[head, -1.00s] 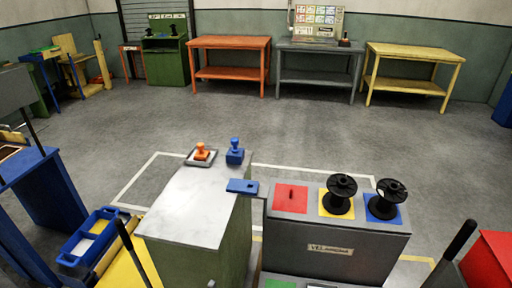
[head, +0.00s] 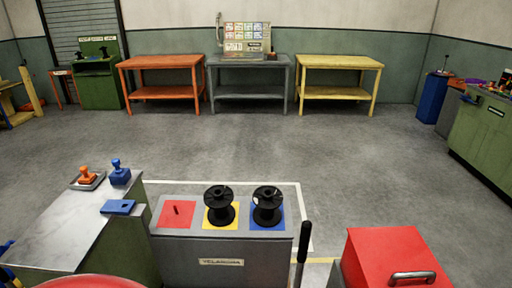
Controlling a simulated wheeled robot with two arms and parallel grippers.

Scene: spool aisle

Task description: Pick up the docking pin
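A small red peg (head: 177,209) stands upright on the red square (head: 165,222) of the grey cabinet in front of me. It may be the docking pin, but I cannot tell for sure. Two black spools stand to its right, one on the yellow square (head: 230,225) and one on the blue square (head: 288,225). Neither of my grippers is in view.
A metal-topped green bench (head: 75,225) stands at left with an orange stamp (head: 86,176), a blue stamp (head: 120,174) and a blue plate (head: 117,207). A red box (head: 385,255) and a black upright bar (head: 303,245) are at front right. Open floor (head: 270,145) lies beyond.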

